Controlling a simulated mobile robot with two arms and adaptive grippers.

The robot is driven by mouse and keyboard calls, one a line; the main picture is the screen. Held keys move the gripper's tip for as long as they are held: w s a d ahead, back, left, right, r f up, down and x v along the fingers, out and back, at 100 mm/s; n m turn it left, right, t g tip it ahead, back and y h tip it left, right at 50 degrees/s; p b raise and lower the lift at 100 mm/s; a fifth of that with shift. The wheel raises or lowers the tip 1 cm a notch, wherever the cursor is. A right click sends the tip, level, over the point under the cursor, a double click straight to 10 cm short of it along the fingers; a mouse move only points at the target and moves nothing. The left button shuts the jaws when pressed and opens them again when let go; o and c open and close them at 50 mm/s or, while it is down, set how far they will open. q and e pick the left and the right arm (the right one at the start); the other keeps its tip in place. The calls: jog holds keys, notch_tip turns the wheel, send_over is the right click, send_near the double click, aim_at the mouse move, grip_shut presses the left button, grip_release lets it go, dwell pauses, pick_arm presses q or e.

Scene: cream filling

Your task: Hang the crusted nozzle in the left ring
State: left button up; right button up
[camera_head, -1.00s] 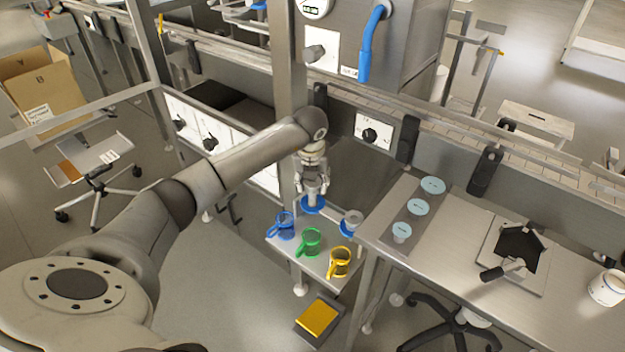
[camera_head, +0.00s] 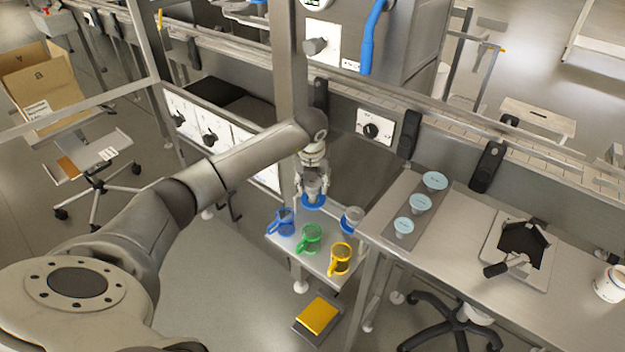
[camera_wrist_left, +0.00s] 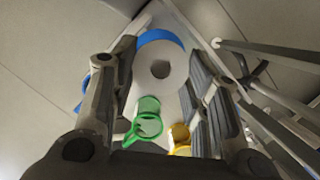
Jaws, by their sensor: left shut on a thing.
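My left gripper (camera_head: 313,184) points down and is shut on a pale grey, funnel-like nozzle (camera_wrist_left: 161,75) with a round hole in its face. A blue ring (camera_head: 313,201) shows directly below the gripper, and as a blue arc beyond the nozzle in the wrist view (camera_wrist_left: 160,38). I cannot tell whether the nozzle is seated in this ring. A second grey nozzle (camera_head: 353,214) stands to the right, with blue at its base. No crust can be made out. My right gripper is out of view.
Blue (camera_head: 282,223), green (camera_head: 310,239) and yellow (camera_head: 340,259) handled cups stand on the small table in front. A metal post (camera_head: 288,90) rises close behind my gripper. The steel bench at right carries several pale-blue-topped items (camera_head: 420,204).

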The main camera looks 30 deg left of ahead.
pick_arm(q)
jog(key=shift+f+b, duration=0.9)
jog(key=shift+f, duration=0.45)
dwell(0.5)
jog(key=o, duration=1.2)
jog(key=o, duration=0.5)
jog(key=shift+r, duration=0.15)
